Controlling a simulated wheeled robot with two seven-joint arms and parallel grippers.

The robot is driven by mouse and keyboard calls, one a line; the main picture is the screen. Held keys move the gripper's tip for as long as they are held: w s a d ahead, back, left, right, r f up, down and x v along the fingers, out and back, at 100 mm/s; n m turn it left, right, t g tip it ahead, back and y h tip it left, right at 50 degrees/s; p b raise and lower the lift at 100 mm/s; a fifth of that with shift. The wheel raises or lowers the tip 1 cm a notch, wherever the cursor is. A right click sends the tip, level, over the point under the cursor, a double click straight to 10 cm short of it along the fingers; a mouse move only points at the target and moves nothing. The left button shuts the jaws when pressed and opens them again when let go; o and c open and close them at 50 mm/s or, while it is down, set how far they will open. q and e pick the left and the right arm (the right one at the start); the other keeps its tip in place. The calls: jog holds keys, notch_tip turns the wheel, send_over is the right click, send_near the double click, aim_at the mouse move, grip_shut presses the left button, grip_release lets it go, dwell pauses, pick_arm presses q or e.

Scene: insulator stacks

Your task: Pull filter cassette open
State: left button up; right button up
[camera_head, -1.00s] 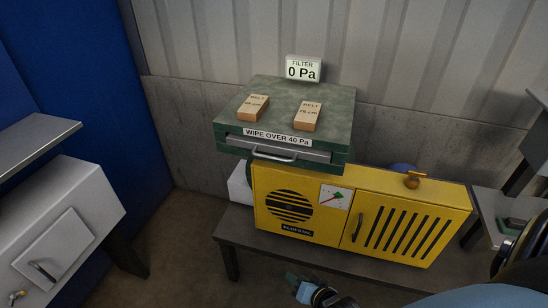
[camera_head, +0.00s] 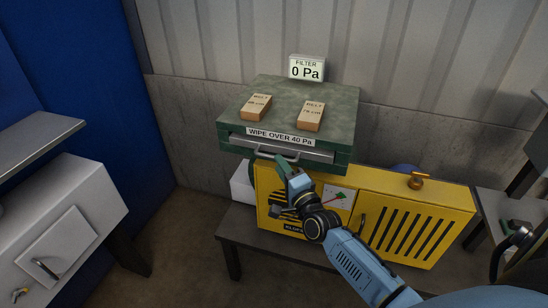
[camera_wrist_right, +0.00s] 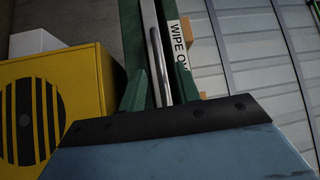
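The filter cassette (camera_head: 315,154) shows as a grey front with a silver bar handle (camera_head: 265,153), set in the dark green housing (camera_head: 285,95). It looks shut. In the right wrist view the handle (camera_wrist_right: 158,65) runs lengthwise just ahead of the gripper, between green finger-like parts; contact cannot be told.
Two wooden belt blocks (camera_head: 256,107) lie on the housing. A filter display (camera_head: 306,68) reading 0 Pa stands behind. A white cabinet (camera_head: 60,225) stands at left.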

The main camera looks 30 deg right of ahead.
jog(key=shift+w+d+r, duration=0.1)
jog(key=shift+w+r, duration=0.05)
jog(key=shift+w, duration=1)
jog(key=shift+w+d+r, duration=0.1)
jog(key=shift+w, duration=1.05)
grip_shut()
jog(key=shift+a, duration=0.1)
